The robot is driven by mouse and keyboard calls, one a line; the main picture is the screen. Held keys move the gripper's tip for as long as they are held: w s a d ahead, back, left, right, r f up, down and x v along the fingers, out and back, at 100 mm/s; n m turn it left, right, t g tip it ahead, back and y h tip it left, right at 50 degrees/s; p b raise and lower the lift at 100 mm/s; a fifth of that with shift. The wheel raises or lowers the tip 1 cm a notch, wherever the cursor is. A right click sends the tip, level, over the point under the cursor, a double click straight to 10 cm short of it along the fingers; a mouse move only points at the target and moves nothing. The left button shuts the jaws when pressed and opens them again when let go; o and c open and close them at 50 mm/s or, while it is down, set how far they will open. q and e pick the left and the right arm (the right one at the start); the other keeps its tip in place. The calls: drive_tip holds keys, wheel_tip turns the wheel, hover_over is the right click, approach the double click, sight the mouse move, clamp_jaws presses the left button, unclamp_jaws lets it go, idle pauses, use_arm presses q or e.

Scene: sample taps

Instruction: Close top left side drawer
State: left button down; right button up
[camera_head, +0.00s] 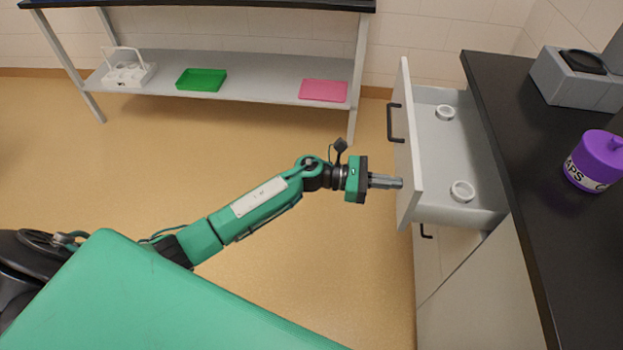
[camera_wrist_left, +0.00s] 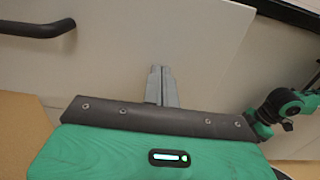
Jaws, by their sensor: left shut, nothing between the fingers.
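The top drawer (camera_head: 408,150) stands open, pulled out from the cabinet under the black counter. Its white front carries a dark bar handle (camera_head: 395,123). Two white ring-shaped items lie inside it. My left gripper (camera_head: 400,183) is shut and empty, its fingertips at the drawer front, nearer the camera than the handle. In the left wrist view the shut fingers (camera_wrist_left: 160,85) point at the pale front, with the dark handle (camera_wrist_left: 38,28) at upper left. Whether the tips touch the front I cannot tell. My right gripper is not clearly seen.
The black counter (camera_head: 500,110) at right holds a purple jar (camera_head: 596,160) and a grey device (camera_head: 575,80). A lower drawer handle (camera_head: 426,231) shows below. A shelf (camera_head: 250,82) at the back holds a white carrier, a green tray (camera_head: 201,79) and a pink tray (camera_head: 323,90). Floor left of the drawer is clear.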

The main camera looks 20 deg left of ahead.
use_arm(q)
drive_tip(key=b+x, duration=0.2)
drive_tip(key=x, duration=0.4)
drive_tip(key=b+x, duration=0.1)
drive_tip(key=x, duration=0.5)
drive_tip(key=shift+d+f+b, duration=0.1)
drive_tip(key=shift+f+b, duration=0.1)
drive_tip(key=shift+b, duration=0.15)
drive_tip(key=b, duration=0.2)
hover_over(468, 206)
drive_tip(key=a, duration=0.1)
drive_tip(key=shift+s+a+r, duration=0.1)
drive_tip(key=shift+s+a, duration=0.05)
drive_tip(key=shift+s, duration=0.05)
drive_tip(key=shift+w+d+b, duration=0.2)
drive_tip(key=shift+d+b, duration=0.2)
drive_tip(key=shift+d, duration=0.2)
drive_tip(key=shift+d+r, duration=0.1)
drive_tip(key=shift+r, duration=0.15)
use_arm(e)
wheel_tip(468, 206, up, 13)
drive_tip(key=a+t, duration=0.1)
drive_tip(key=t, duration=0.1)
drive_tip(key=shift+w+r+t+y, duration=0.15)
drive_tip(key=shift+w+t+y, duration=0.15)
drive_tip(key=shift+t, duration=0.1)
drive_tip(key=shift+s+a, duration=0.1)
